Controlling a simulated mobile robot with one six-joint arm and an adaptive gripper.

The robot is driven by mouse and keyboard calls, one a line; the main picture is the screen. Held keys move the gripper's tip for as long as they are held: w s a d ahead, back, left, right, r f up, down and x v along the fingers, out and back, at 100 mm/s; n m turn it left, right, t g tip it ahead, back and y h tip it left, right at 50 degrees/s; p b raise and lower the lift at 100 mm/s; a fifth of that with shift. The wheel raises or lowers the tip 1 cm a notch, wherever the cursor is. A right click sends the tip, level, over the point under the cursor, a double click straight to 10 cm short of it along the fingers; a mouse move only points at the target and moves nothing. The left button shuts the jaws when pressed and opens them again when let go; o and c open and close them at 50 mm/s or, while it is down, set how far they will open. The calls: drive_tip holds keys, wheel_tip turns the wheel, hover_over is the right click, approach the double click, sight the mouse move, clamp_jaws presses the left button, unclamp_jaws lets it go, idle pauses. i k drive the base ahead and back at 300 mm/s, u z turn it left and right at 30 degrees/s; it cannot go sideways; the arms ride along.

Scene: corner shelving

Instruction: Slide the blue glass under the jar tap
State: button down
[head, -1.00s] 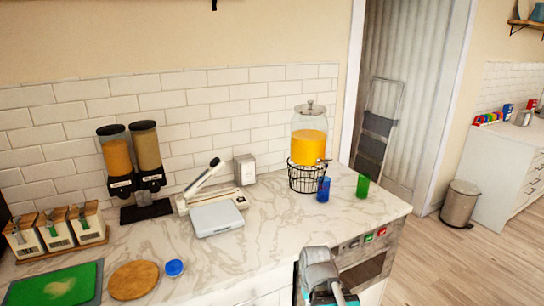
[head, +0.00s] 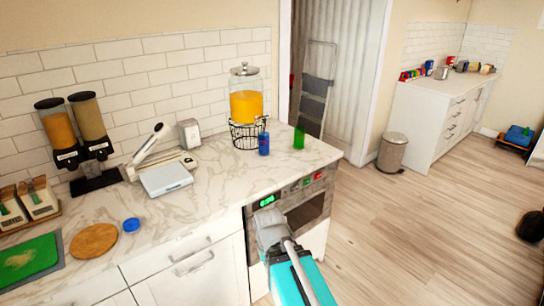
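The blue glass (head: 264,144) stands upright on the marble counter, in front of the jar's wire stand. The glass jar (head: 246,98) holds orange liquid and sits in a black wire stand (head: 236,138). Its tap (head: 264,120) is on the right front side, close above the blue glass in the picture; I cannot tell whether the glass is directly under it. My arm reaches up from the bottom edge, in front of the oven. My gripper's fingers are hidden behind the arm, so its opening does not show.
A green glass (head: 299,137) stands right of the blue one, near the counter's right end. A white scale (head: 166,179), a napkin holder (head: 189,133) and cereal dispensers (head: 78,141) stand to the left. The counter front is mostly clear. Open floor (head: 400,230) lies right.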

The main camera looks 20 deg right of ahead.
sight(264, 137)
drive_tip(key=k, duration=0.9)
drive_tip(key=z, duration=0.25)
drive_tip(key=i, duration=0.35)
drive_tip(key=z, duration=0.7)
drive_tip(key=i, duration=1.5)
drive_tip(key=u, duration=0.8)
drive_tip(key=i, duration=0.35)
drive_tip(key=u, duration=0.25)
